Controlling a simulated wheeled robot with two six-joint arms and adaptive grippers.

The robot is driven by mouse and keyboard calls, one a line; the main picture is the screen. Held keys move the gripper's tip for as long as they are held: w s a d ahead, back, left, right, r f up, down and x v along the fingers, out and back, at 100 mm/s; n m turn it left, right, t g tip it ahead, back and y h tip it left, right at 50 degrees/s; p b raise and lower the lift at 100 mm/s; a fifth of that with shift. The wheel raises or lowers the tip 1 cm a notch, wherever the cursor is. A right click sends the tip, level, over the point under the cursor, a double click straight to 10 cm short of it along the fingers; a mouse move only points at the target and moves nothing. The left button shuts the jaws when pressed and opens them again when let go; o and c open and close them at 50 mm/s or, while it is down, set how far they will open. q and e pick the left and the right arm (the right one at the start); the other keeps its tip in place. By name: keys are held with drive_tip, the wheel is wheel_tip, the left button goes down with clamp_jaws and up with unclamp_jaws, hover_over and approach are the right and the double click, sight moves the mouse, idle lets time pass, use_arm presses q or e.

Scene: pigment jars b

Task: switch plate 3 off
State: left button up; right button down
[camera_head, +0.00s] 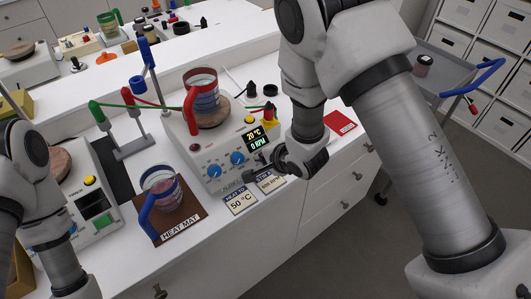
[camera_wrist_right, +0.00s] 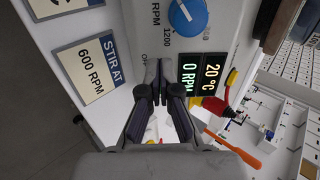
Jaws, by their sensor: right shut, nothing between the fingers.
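A white hotplate stirrer (camera_head: 190,150) stands mid-counter, with two blue knobs (camera_head: 237,158) on its front. Its display (camera_head: 257,139) is lit and reads 20 °C and 0 RPM; no number 3 is legible on it. My right gripper (camera_head: 257,171) is at the plate's front, just below the display and right knob. In the right wrist view its fingers (camera_wrist_right: 155,97) are shut and empty, beside the RPM knob (camera_wrist_right: 187,16) and the display (camera_wrist_right: 200,75). I cannot tell whether the fingertips touch the panel. My left arm shows at the left; its gripper is out of frame.
A red-handled jug (camera_head: 200,92) stands on the plate. A blue-handled jug (camera_head: 157,185) stands on the heat mat (camera_head: 181,228). Cards reading 50 °C (camera_head: 240,202) and 600 RPM (camera_head: 271,182) lie in front. Another plate (camera_head: 90,180) with a dark display is at left.

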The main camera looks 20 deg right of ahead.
drive_tip(key=shift+w+f, duration=0.1)
drive_tip(key=shift+f, duration=0.05)
drive_tip(key=shift+r+p, duration=0.3)
drive_tip(key=p+v, duration=0.2)
drive_tip(key=v, duration=0.1)
drive_tip(key=shift+s+r, duration=0.2)
drive_tip(key=shift+s, duration=0.15)
drive_tip(key=v, duration=0.7)
drive_tip(key=shift+s, duration=0.2)
drive_tip(key=shift+w+d, duration=0.1)
